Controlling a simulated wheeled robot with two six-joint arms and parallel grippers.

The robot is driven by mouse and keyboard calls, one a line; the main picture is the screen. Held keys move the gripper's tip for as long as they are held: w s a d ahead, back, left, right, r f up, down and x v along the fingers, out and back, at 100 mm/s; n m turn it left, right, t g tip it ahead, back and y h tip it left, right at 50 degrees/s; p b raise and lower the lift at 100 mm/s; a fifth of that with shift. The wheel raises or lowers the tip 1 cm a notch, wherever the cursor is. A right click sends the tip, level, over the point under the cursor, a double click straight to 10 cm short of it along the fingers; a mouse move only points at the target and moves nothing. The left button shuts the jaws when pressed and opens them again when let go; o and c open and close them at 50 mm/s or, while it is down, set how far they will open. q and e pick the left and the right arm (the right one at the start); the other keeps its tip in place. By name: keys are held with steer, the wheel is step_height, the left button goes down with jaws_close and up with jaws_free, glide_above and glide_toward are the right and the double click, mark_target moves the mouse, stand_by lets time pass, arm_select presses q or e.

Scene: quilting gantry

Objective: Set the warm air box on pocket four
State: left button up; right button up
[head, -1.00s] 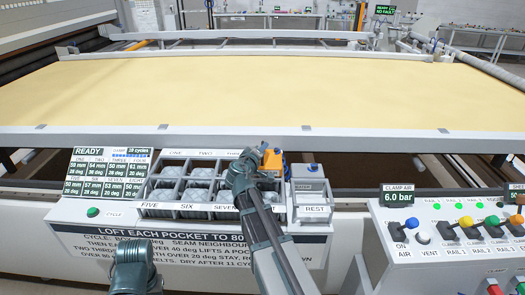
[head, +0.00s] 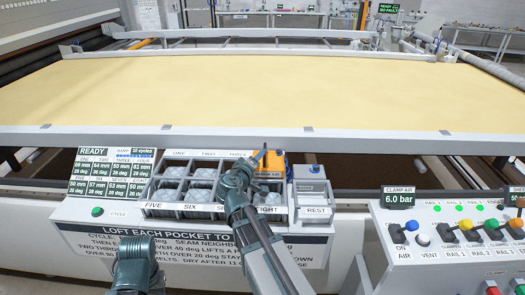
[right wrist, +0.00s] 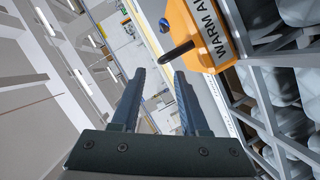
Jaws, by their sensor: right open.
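The orange warm air box (head: 273,160) sits at the back right of the pocket tray (head: 148,208), where pocket four lies. Its label and a dark projecting handle show in the right wrist view (right wrist: 203,35). The box covers the pocket beneath, so I cannot see how squarely it sits. My right gripper (head: 258,158) is just left of the box; in the right wrist view (right wrist: 159,73) its fingers are apart with nothing between them, and the handle is just beyond their tips. Of my left arm only a dark part shows at the bottom left; its jaws are out of view.
The grey REST stand (head: 313,198) right of the tray is empty. The status panel (head: 110,175) reads READY. A clamp air console (head: 440,235) with coloured knobs stands at the right. The yellow quilt (head: 260,90) lies flat behind the front rail.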

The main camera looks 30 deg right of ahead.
arm_select(q)
steer(key=shift+r+p, duration=0.3)
steer(key=shift+r, duration=0.15)
arm_select(e)
steer(key=shift+v, duration=2.2)
